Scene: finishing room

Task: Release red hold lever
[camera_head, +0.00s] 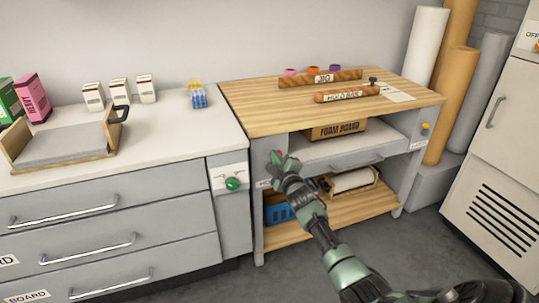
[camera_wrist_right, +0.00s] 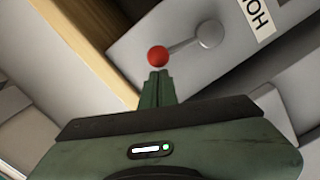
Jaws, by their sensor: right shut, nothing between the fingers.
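The red hold lever shows in the right wrist view as a red ball knob (camera_wrist_right: 157,56) on a short grey arm, which runs to a round grey pivot (camera_wrist_right: 209,32) on a grey panel. My right gripper (camera_head: 279,161) is at the knob. In the right wrist view its fingertips (camera_wrist_right: 158,74) are shut and empty, just below the knob in the picture; I cannot tell whether they touch it. My left gripper is not in view.
A white label (camera_wrist_right: 258,15) is beside the pivot. The wooden bench top (camera_head: 250,98) overhangs the panel. A green knob (camera_head: 232,183) is on the cabinet to the left. A foam board box (camera_head: 336,129) sits on the bench's upper shelf. Grey floor lies in front.

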